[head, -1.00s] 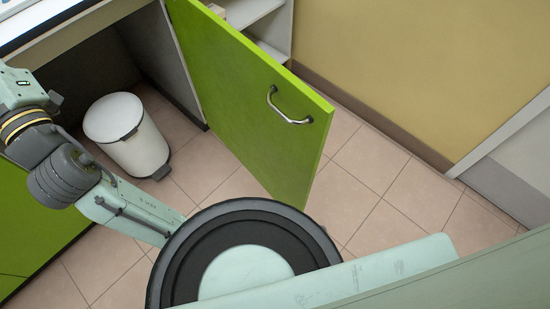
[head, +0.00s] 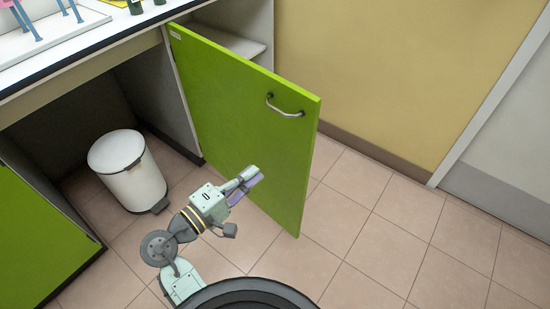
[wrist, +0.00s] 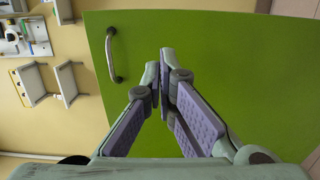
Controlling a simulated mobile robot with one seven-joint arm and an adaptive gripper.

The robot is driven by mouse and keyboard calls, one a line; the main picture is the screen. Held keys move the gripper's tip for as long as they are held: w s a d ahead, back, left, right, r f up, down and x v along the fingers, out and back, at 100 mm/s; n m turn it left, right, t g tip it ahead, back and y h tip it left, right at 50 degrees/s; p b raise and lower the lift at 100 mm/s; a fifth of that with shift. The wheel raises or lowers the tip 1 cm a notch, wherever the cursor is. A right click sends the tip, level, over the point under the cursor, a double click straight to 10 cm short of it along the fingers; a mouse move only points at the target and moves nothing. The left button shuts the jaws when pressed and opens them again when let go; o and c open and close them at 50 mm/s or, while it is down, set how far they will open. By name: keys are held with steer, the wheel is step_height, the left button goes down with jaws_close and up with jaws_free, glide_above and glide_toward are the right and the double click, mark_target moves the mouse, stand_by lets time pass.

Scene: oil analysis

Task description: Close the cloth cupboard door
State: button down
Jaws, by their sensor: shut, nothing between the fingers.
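The green cupboard door (head: 235,120) stands wide open, swung out from the cupboard on its left-side hinge. A metal bar handle (head: 285,106) is near its upper free edge. My gripper (head: 252,176) is in front of the lower part of the door's outer face, with its fingers shut and empty. In the wrist view the door (wrist: 235,65) fills much of the picture, and its handle (wrist: 112,55) lies left of my fingertips (wrist: 164,55). I cannot tell whether the fingertips touch the door.
A white pedal bin (head: 130,170) stands under the counter (head: 90,50) at left. Cupboard shelves (head: 235,43) show behind the door. A yellow wall (head: 390,70) and a grey door (head: 510,150) are at right. The tiled floor (head: 370,245) at right is clear.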

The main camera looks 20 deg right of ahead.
mark_target(297, 137)
steer(key=b+x, duration=0.1)
steer(key=x, duration=1.2)
steer(key=shift+w+d, duration=0.25)
steer(key=shift+w, duration=0.05)
